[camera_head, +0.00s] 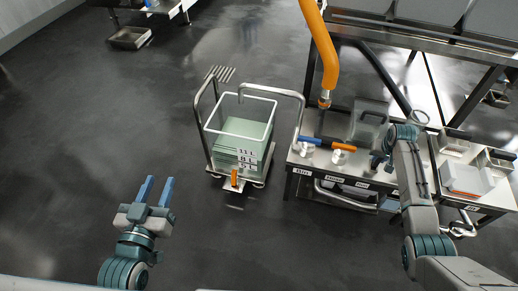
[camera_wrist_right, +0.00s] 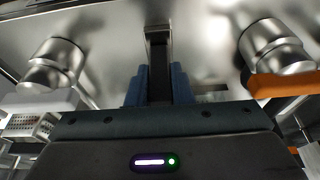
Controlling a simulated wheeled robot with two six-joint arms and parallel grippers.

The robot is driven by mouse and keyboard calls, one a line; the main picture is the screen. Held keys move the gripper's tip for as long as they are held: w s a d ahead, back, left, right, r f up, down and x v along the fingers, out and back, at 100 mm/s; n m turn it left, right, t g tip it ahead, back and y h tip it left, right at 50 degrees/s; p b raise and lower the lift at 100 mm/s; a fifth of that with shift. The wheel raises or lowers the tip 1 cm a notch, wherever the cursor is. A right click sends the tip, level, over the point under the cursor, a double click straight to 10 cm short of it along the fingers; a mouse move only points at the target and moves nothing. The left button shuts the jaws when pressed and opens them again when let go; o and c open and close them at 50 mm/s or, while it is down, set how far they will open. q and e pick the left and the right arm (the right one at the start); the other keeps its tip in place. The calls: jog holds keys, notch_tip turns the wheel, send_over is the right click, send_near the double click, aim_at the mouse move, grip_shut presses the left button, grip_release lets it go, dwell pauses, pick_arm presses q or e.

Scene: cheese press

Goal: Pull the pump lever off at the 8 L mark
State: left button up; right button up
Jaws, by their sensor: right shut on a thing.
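My right gripper (camera_head: 379,158) is at the metal bench on the right. In the right wrist view its blue fingers (camera_wrist_right: 158,85) are shut on a dark upright lever (camera_wrist_right: 158,62), which has a metal cap. In the head view this lever is mostly hidden by my gripper. An orange lever (camera_head: 344,147) and a blue lever (camera_head: 308,139) are on the bench to its left; the orange one also shows in the right wrist view (camera_wrist_right: 284,84). My left gripper (camera_head: 157,188) is open and empty over the floor.
A wheeled trolley (camera_head: 211,88) carries a pale green tub (camera_head: 243,127) with small label plates. An orange hose (camera_head: 326,50) hangs above the bench (camera_head: 300,160). A clear container (camera_head: 369,118) stands behind the levers.

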jog(key=shift+s+a+p, duration=0.1)
jog(key=shift+s+p, duration=0.55)
jog(key=shift+p, duration=0.1)
pick_arm(q)
jog(key=f+g, duration=0.1)
jog(key=s+f+g, duration=0.1)
jog(key=f, duration=0.1)
jog(key=s+f+g, duration=0.1)
jog(key=f, duration=0.1)
jog(key=shift+s+d+g, duration=0.2)
jog(key=shift+g, duration=0.2)
pick_arm(e)
jog(key=o, duration=0.9)
